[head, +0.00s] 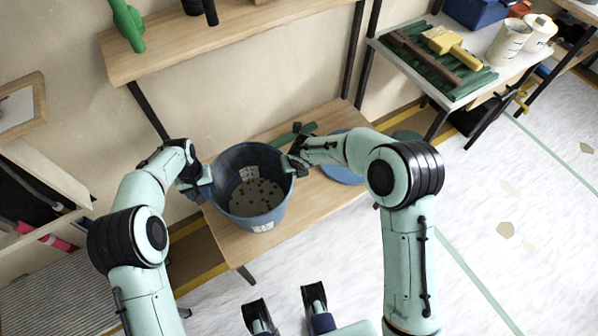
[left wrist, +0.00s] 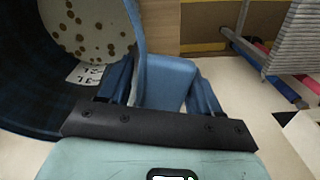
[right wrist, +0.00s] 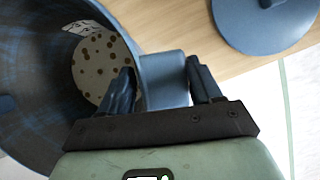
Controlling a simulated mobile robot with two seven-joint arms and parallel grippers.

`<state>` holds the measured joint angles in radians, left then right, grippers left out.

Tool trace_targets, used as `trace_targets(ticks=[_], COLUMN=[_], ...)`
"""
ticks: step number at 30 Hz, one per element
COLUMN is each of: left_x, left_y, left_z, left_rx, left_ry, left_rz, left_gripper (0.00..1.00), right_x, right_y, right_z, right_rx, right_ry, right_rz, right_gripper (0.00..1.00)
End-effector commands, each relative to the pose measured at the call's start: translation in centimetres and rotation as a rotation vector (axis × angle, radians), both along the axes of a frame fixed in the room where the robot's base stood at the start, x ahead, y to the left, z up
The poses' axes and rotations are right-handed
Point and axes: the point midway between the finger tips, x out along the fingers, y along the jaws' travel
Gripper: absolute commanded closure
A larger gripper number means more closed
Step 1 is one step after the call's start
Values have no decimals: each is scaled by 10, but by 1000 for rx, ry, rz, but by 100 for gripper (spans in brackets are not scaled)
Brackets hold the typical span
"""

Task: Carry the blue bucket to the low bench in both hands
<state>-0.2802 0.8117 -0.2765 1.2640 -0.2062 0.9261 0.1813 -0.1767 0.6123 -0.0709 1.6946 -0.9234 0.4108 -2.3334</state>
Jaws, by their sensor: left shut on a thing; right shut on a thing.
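The blue bucket (head: 278,210) is upright over the low wooden bench (head: 228,236), with a speckled pale bottom inside and a label on its front. I cannot tell whether its base touches the bench. My left gripper (head: 197,184) is shut on the tab on the bucket's left side; the tab shows between its fingers in the left wrist view (left wrist: 165,82). My right gripper (head: 294,166) is shut on the opposite tab, which shows in the right wrist view (right wrist: 163,80). The bench top under the bucket is hidden.
A round blue lid (head: 343,173) lies on the bench to the right of the bucket. A green object (head: 291,135) lies behind it. A wooden shelf (head: 230,32) hangs above. A white table (head: 476,92) with tools stands at right. The floor in front is clear.

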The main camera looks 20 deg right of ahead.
Motion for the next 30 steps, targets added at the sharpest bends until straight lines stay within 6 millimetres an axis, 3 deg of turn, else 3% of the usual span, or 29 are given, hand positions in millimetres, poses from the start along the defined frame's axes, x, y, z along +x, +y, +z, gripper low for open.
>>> trace_targets(ticks=[2,3,4,13,17,30], left_x=[-2,-3,-2,-1,0,0], left_y=[-8,-8,-7,-3,-2,-3], left_z=[-6,-5,-5,-3,6,93], left_rx=[-9,-8,-8,-3,-3,-5], left_ry=[5,8,7,3,-1,0], left_rz=[-8,-8,-8,-3,-3,-4], left_gripper=[100,24,14,11,11,11], right_x=[2,1,1,0,0,0], right_y=[8,8,7,3,2,1], right_z=[-2,-2,-1,-2,-3,-3], right_rx=[15,13,13,5,4,2], right_ry=[-11,-7,-6,-2,-1,0], right_rz=[6,5,5,2,2,1], right_gripper=[100,23,13,10,10,10])
